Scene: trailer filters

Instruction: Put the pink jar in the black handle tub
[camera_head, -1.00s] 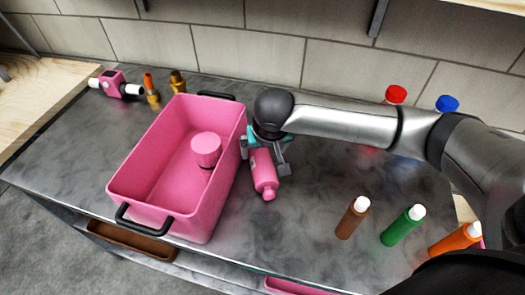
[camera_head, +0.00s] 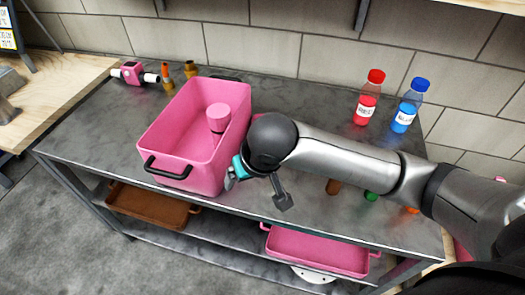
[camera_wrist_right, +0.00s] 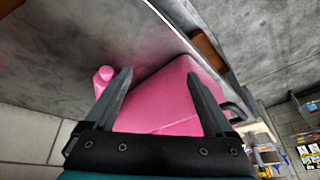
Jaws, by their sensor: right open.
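The pink jar (camera_head: 218,117), with a dark band low on it, is inside the pink tub with black handles (camera_head: 165,150), toward its right side, in the head view. My right gripper (camera_head: 257,190) is open and empty, off the tub's near right corner above the table's front edge. In the right wrist view the tub (camera_wrist_right: 165,100) shows beyond and between the open fingers (camera_wrist_right: 160,92). A pink bottle (camera_wrist_right: 103,76) shows beside the left finger there; in the head view my arm hides most of it. My left gripper is not in view.
Red (camera_head: 369,98) and blue (camera_head: 409,105) bottles stand at the back right. Brown, green and orange bottles are mostly hidden behind my arm. A pink device (camera_head: 133,73) and brass fittings stand at the back left. A brown tray (camera_head: 150,207) and a pink tray (camera_head: 318,252) sit below the tabletop.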

